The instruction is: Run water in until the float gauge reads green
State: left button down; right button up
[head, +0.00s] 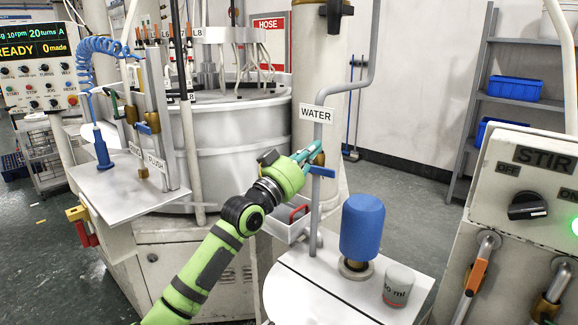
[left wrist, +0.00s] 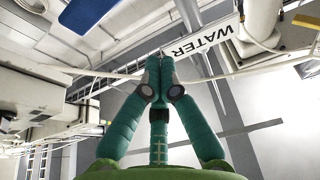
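The WATER sign (head: 316,114) hangs on a grey vertical pipe (head: 315,200), and it also shows in the left wrist view (left wrist: 203,40). A blue lever (head: 322,171) with brass beside it sits on this pipe below the sign. My left gripper (head: 314,152) is at the pipe, just above the blue lever; whether it touches is unclear. In the left wrist view its teal fingers (left wrist: 160,62) come together at the tips, with nothing visible between them. I cannot make out a float gauge or a green reading. My right gripper is not in view.
A blue cylinder (head: 362,228) and a beaker (head: 397,286) stand on the white stand (head: 340,298). The STIR panel (head: 530,175) with its knob and a lit green lamp is at the right. A large round tank (head: 235,150) stands behind my left arm.

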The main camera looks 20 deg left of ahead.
pick_arm(q)
jog(key=f+b+v, duration=0.1)
jog(key=b+v, duration=0.1)
jog(key=v, duration=0.6)
notch_tip(320, 180, up, 4)
jog(key=n+p, duration=0.2)
jog(key=p, duration=0.4)
send_over(319, 171)
jog(key=s, duration=0.2)
jog(key=shift+y, duration=0.4)
jog(key=shift+a+f+p, duration=0.2)
jog(key=shift+f+p, duration=0.25)
jog(key=shift+f, duration=1.6)
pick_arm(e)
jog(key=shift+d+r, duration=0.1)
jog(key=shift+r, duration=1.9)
pick_arm(q)
jog(key=shift+f, duration=0.1)
jog(key=shift+d+f+m+h+b, duration=0.15)
jog(key=shift+f+m+h+b, duration=0.15)
jog(key=shift+f+m+b, duration=0.5)
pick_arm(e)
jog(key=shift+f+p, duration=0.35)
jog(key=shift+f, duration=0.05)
pick_arm(q)
jog(key=shift+r, duration=0.2)
